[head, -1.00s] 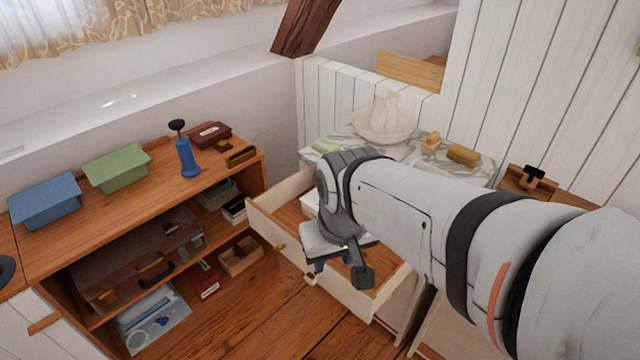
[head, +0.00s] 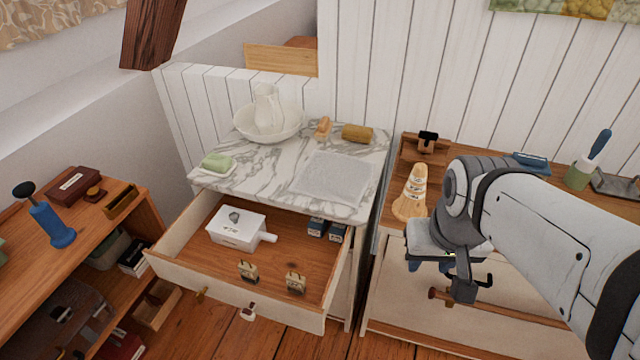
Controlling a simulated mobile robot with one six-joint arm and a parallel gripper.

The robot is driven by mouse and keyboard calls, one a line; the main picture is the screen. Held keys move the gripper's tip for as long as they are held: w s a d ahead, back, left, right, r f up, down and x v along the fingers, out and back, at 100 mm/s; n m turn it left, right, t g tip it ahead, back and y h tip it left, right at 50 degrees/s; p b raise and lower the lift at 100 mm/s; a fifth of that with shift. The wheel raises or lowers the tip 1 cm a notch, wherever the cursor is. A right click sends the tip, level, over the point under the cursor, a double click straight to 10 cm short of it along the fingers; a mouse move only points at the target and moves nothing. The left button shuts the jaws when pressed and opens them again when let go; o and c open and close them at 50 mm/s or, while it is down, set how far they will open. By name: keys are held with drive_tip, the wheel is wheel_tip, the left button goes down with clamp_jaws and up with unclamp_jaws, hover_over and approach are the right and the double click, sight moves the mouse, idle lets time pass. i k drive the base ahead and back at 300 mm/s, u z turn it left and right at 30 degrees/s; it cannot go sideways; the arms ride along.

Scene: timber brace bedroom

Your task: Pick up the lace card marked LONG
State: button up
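My gripper (head: 431,269) hangs in front of the right-hand cabinet, below the front edge of its top. Its blue fingers show apart under the pale palm, with nothing visible between them. I cannot make out the word LONG anywhere. My arm hides part of the cabinet top.
A blue-handled brush (head: 600,144) stands at right.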

sight(296, 283)
drive_tip(key=z, duration=1.4)
drive_tip(key=k, duration=1.6)
drive_tip(key=u, duration=1.4)
drive_tip(key=i, duration=1)
drive_tip(key=u, duration=0.15)
